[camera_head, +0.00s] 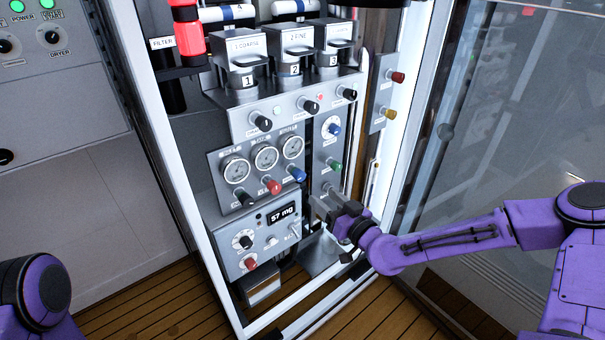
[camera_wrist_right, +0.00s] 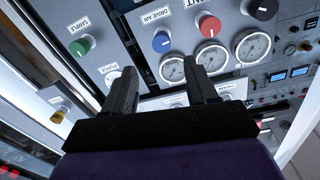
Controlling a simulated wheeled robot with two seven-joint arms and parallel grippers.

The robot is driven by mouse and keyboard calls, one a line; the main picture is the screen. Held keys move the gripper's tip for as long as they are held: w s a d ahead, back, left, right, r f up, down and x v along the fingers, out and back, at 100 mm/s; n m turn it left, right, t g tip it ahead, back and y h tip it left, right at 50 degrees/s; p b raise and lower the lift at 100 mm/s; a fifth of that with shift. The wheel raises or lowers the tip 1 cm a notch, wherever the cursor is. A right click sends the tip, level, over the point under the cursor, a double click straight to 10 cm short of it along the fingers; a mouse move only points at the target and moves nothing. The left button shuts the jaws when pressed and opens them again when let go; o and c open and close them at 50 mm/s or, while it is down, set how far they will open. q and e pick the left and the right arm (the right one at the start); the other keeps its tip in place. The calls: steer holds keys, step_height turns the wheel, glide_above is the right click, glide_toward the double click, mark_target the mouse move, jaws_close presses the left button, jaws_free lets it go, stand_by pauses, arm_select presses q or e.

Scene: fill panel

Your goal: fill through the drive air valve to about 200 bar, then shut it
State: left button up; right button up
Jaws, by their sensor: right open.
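The drive air valve is a blue knob (camera_head: 298,173) under the right-hand gauge (camera_head: 292,146) of three. In the right wrist view the blue knob (camera_wrist_right: 161,41) sits beside the "DRIVE AIR" label, beyond my fingertips. The gauges (camera_wrist_right: 172,68) show there too, but their needles are too small to read. My right gripper (camera_head: 322,204) is in front of the lower right of the panel, below and right of the blue knob. In the wrist view its fingers (camera_wrist_right: 160,85) are apart with no knob between them. My left gripper is out of view; only left arm parts show.
A red knob (camera_head: 273,186) and a black knob (camera_head: 245,198) sit beside the valve. A green sample knob (camera_head: 335,165) is to its right. A display (camera_head: 284,215) reads 57 mg. The white cabinet frame (camera_head: 400,160) and glass door (camera_head: 480,100) stand right.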

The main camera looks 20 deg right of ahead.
mark_target(302, 178)
steer(key=p+x, duration=0.1)
steer(key=x, duration=0.9)
steer(key=shift+w+a+r+p, duration=0.1)
steer(key=shift+w+a+p, duration=0.05)
steer(key=shift+p, duration=0.25)
steer(key=c, duration=1)
